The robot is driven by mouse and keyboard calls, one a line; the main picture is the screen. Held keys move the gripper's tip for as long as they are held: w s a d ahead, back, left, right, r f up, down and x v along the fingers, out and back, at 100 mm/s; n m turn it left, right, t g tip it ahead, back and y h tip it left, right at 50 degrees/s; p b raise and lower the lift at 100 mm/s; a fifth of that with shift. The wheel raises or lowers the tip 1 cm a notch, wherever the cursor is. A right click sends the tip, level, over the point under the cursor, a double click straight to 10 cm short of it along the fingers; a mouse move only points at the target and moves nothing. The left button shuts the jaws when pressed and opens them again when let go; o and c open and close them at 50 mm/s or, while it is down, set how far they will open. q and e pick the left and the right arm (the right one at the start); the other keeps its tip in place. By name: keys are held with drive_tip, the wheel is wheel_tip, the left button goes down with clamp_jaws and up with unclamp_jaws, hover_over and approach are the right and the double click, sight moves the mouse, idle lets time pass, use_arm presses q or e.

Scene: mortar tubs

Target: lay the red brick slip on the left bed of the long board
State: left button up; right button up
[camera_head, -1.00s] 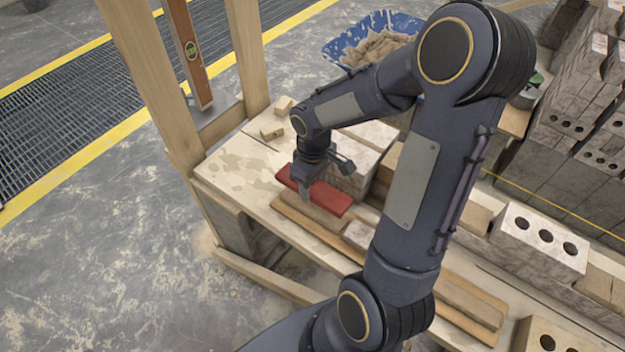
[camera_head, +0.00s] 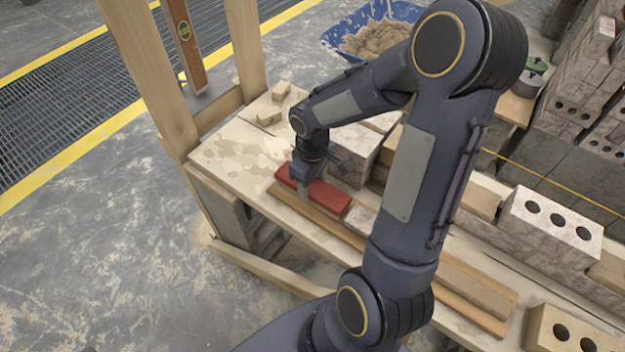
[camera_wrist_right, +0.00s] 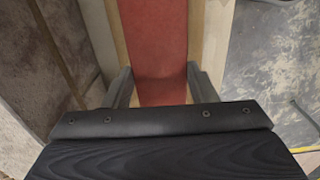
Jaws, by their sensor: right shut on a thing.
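The red brick slip (camera_head: 328,198) is in my right gripper (camera_head: 303,187), whose fingers close on its sides. In the right wrist view the slip (camera_wrist_right: 155,45) runs between the two fingers (camera_wrist_right: 158,88). The long board (camera_head: 330,228) lies lengthwise on the bench. The slip is over the left end of the board, lined up along it, and hides most of the left bed. It looks very low, but I cannot tell whether it touches the bed. A bed at the board's right end (camera_head: 478,292) shows past my arm. My left gripper is out of view.
Pale blocks (camera_head: 350,145) stand close behind the slip. Small wooden offcuts (camera_head: 268,116) lie on the bench's far left. Wooden posts (camera_head: 245,45) rise at the left. A blue mortar tub (camera_head: 335,38) is at the back, and a holed brick (camera_head: 550,228) is at right.

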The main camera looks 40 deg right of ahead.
drive_tip(key=shift+f+b, duration=0.35)
drive_tip(key=shift+f, duration=0.05)
idle(0.4)
drive_tip(key=o, duration=1.3)
drive_tip(key=shift+o, duration=0.2)
wheel_tip(320, 180, up, 7)
drive_tip(key=shift+r+p, duration=0.1)
drive_tip(key=shift+p, duration=0.8)
drive_tip(key=shift+r, duration=0.35)
